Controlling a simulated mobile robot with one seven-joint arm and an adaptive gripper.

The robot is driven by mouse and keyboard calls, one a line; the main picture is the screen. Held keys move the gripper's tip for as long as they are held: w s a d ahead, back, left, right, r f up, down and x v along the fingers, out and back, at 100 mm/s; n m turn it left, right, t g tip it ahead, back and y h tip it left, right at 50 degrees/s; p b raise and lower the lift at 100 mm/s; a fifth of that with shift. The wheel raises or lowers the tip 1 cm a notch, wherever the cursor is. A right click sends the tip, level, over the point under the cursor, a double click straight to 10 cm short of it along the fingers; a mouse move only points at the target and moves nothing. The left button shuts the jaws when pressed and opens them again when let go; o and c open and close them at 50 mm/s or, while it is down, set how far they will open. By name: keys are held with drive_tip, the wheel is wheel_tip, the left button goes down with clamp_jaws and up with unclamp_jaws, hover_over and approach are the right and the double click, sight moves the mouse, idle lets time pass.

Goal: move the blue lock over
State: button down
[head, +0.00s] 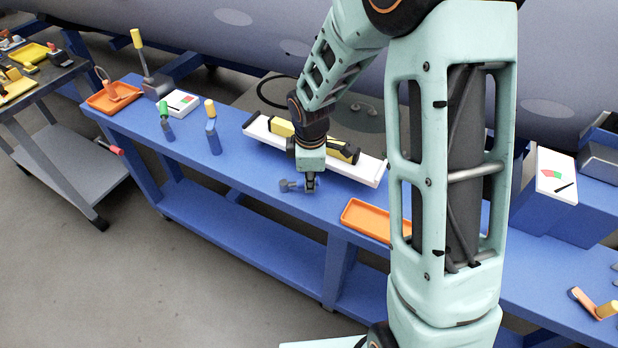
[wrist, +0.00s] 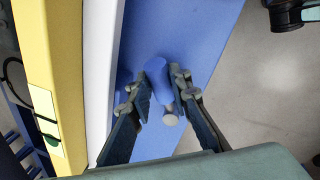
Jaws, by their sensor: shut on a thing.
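The blue lock (wrist: 158,78) is between the two fingers of my gripper (wrist: 160,84) in the wrist view. The fingers are shut on its blue body, and a grey round knob sticks out below. In the head view my gripper (head: 311,184) points down over the front part of the blue bench. The lock (head: 290,186) shows there as a small blue-grey piece at the gripper's left side. It is partly hidden by the fingers. I cannot tell whether it touches the bench top.
A white tray (head: 371,172) with a yellow-and-black tool (head: 282,128) lies just behind my gripper. An empty-looking orange tray (head: 368,221) is to its right, partly behind my arm.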

drive_tip(key=shift+w+r+n, duration=0.1)
drive_tip(key=shift+w+n, duration=0.2)
drive_tip(key=shift+n, duration=0.1)
drive_tip(key=c, duration=1.8)
unclamp_jaws()
drive_tip(key=shift+o, duration=0.2)
wheel_tip(320, 180, up, 12)
drive_tip(key=s, duration=0.2)
drive_tip(key=shift+s, duration=0.15)
